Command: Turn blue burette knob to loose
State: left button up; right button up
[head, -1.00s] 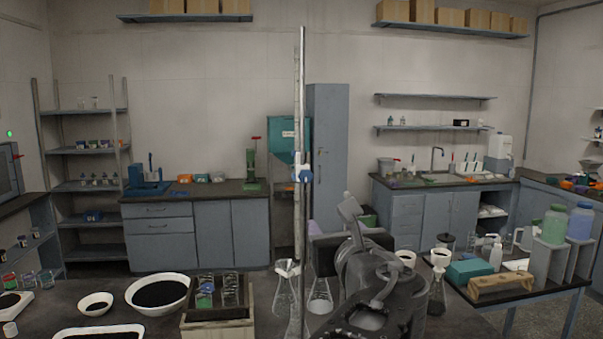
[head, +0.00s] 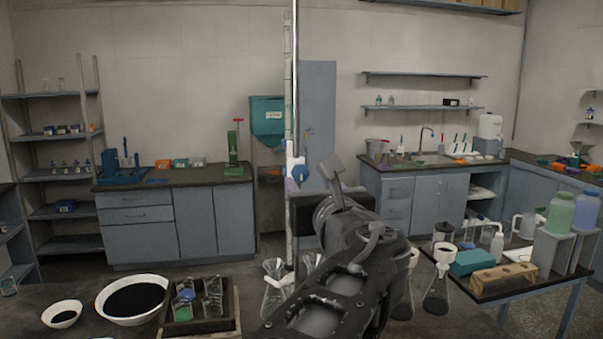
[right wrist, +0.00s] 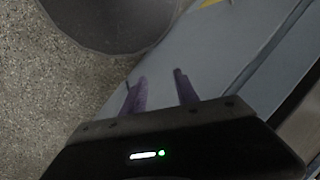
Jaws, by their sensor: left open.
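The blue burette knob (head: 302,172) is on the white valve of the upright burette (head: 290,120), near the middle of the head view. My left gripper (head: 292,187) is open, with its purple fingers just below and beside the knob. Its dark body and my arm hide part of the burette's lower end. I cannot tell whether the fingers touch the knob. My right gripper (right wrist: 162,90) shows in the right wrist view, with its two purple fingers apart and nothing between them.
Glass flasks (head: 272,285) stand below the burette. A side table holding a green box (head: 472,262) and bottles is to the right.

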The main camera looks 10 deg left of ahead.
aim_at(301, 173)
pick_arm(q)
jog(key=p+x, duration=0.2)
jog(key=x, duration=0.4)
jog(key=shift+w+a+r, duration=0.15)
jog(key=shift+w, duration=0.15)
jog(key=shift+w+a+p, duration=0.1)
jog(key=shift+w+p, duration=0.2)
jog(key=shift+w, duration=0.2)
grip_shut()
